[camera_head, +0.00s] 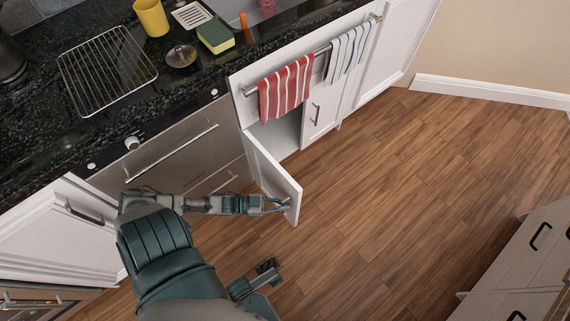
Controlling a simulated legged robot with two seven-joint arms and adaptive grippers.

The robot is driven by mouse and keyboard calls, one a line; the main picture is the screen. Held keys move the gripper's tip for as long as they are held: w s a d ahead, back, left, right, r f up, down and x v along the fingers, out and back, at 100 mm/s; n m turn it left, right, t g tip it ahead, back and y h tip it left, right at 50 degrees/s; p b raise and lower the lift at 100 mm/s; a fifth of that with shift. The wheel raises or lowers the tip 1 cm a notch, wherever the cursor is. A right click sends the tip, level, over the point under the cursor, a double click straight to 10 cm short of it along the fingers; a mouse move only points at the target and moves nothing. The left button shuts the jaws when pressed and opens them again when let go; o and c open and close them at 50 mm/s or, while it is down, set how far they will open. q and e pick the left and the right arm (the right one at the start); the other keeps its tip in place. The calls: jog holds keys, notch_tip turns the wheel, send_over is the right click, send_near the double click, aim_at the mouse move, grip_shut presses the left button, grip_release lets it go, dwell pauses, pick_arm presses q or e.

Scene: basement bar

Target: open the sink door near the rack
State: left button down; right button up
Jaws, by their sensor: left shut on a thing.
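The white sink door (272,180) under the towel rail stands swung outward, and the pale inside of the cabinet (282,137) shows behind it. My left gripper (279,204) is at the door's free edge, low in the opening, and is shut on the sink door's handle side; the handle itself is hard to make out. The metal rack (107,70) lies on the dark counter at the upper left. My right gripper (266,275) shows small and dark above the floor, apart from the door, and its fingers are too unclear to read.
A red striped towel (286,90) and a blue striped towel (347,52) hang on the rail above the opening. A steel appliance front (165,150) is left of the door. Wooden floor (400,190) is clear to the right, with grey drawers (525,260) at lower right.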

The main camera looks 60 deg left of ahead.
pick_arm(q)
jog(key=shift+a, duration=0.1)
jog(key=c, duration=1.5)
grip_release()
jog(key=v, duration=0.7)
jog(key=shift+s, duration=0.2)
jog(key=shift+a, duration=0.15)
